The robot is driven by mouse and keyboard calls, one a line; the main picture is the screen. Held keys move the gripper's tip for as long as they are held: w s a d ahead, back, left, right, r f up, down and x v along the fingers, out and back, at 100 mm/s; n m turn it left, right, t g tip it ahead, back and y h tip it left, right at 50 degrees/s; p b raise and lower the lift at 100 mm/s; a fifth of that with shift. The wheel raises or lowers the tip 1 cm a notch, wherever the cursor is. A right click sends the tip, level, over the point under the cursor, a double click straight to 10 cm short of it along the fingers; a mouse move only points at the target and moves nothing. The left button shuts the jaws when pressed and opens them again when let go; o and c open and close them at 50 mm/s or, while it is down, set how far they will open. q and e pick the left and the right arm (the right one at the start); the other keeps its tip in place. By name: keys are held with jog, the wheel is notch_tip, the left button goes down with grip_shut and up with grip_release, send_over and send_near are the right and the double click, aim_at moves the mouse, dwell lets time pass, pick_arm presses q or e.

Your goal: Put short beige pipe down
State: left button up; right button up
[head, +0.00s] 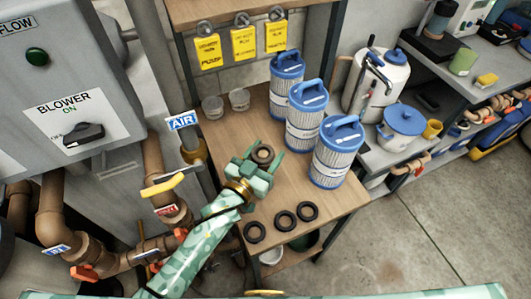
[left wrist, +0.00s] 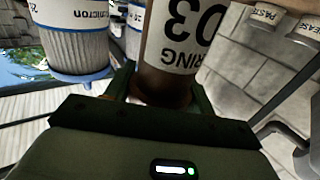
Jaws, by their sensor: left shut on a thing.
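My left gripper (head: 259,164) is over the wooden shelf top, left of the blue-lidded filter cartridges. It is shut on a short beige-brown pipe (head: 262,154), whose round open end faces up. In the left wrist view the pipe (left wrist: 160,82) stands between the fingers of the left gripper (left wrist: 162,97) and carries a white label with upside-down lettering, "RING 03". Whether its lower end touches the wood cannot be told, as the gripper hides it. My right gripper is not in view.
The wooden top (head: 238,140) holds three filter cartridges (head: 305,130) to the right and three black rings (head: 284,220) at the front. Two small jars (head: 239,98) stand at the back left. Brown pipes with a yellow-handled valve (head: 165,186) are close on the left.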

pick_arm(q)
jog(key=o, duration=1.6)
jog(key=shift+f, duration=0.1)
jog(key=shift+s+a, duration=0.15)
jog(key=shift+s, duration=0.1)
jog(key=p+v, duration=0.1)
jog(key=v, duration=1)
jog(key=shift+s+a, duration=0.15)
jog(key=shift+s, duration=0.05)
